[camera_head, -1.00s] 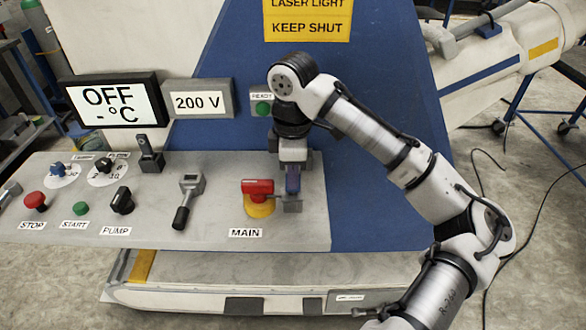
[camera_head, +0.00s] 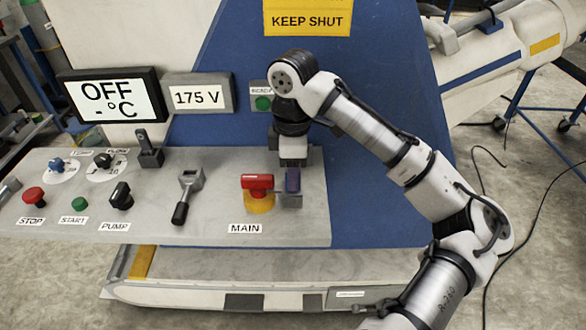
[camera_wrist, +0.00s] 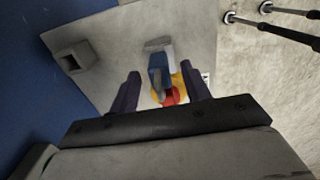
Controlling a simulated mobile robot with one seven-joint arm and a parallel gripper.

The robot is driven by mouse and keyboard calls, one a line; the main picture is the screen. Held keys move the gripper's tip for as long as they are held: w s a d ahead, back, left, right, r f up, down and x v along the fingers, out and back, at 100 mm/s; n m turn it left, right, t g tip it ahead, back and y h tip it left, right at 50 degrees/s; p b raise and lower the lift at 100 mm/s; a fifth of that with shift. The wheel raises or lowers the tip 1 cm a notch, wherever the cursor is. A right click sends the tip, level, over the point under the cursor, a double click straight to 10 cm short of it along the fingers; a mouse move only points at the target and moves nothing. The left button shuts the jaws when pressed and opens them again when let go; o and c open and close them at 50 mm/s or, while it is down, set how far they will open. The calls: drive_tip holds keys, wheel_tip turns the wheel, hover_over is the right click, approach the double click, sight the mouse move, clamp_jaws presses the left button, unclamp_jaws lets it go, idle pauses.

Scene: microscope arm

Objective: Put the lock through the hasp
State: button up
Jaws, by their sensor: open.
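A dark blue lock (camera_wrist: 158,78) shows in the wrist view between the two dark fingers of my gripper (camera_wrist: 160,71), with a gap on each side. My gripper is open and points down at the right end of the panel. In the head view my gripper (camera_head: 292,181) is just right of the red main switch (camera_head: 257,183), and a dark purple finger seems to hide the lock. A grey metal piece, seemingly the hasp (camera_head: 291,202), is beside the switch. Whether the lock's shackle passes through it cannot be told.
The yellow switch base (camera_head: 260,203) is close to my fingers. A grey lever (camera_head: 184,197), a black pump knob (camera_head: 121,195) and several buttons are farther left on the panel (camera_head: 215,225). A display (camera_head: 198,95) reads 175 V. A grey hollow block (camera_wrist: 75,57) is left in the wrist view.

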wheel_tip(320, 180, up, 13)
drive_tip(key=shift+r, duration=0.2)
drive_tip(key=shift+s+f, duration=0.1)
idle(0.5)
